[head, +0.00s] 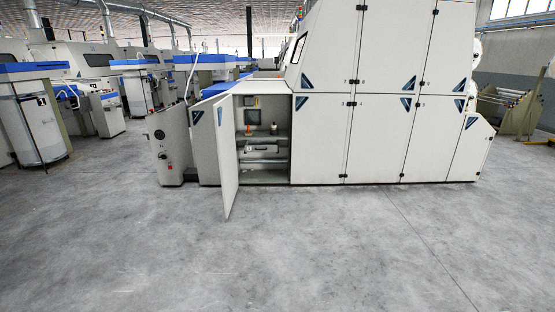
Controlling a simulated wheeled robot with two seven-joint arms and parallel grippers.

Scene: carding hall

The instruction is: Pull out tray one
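An open cabinet (263,176) sits low in the pale machine at the middle of the view. Its door (229,165) stands swung out toward me on the left side of the opening. Inside are shelf-like levels. A long whitish item (262,148) lies across the opening below the upper shelf, and a thin pale bar or edge crosses lower down. No label marks any of these as tray one, so I cannot tell which it is. Small items stand on the upper shelf, one with orange (248,131) and one pale with a dark top (273,128). Neither gripper shows.
The bare grey concrete floor (300,250) is clear between me and the machine. A grey control box (168,145) stands left of the open door. Closed panels (375,145) run to the right of the opening. More machines with blue tops (130,64) stand at the left.

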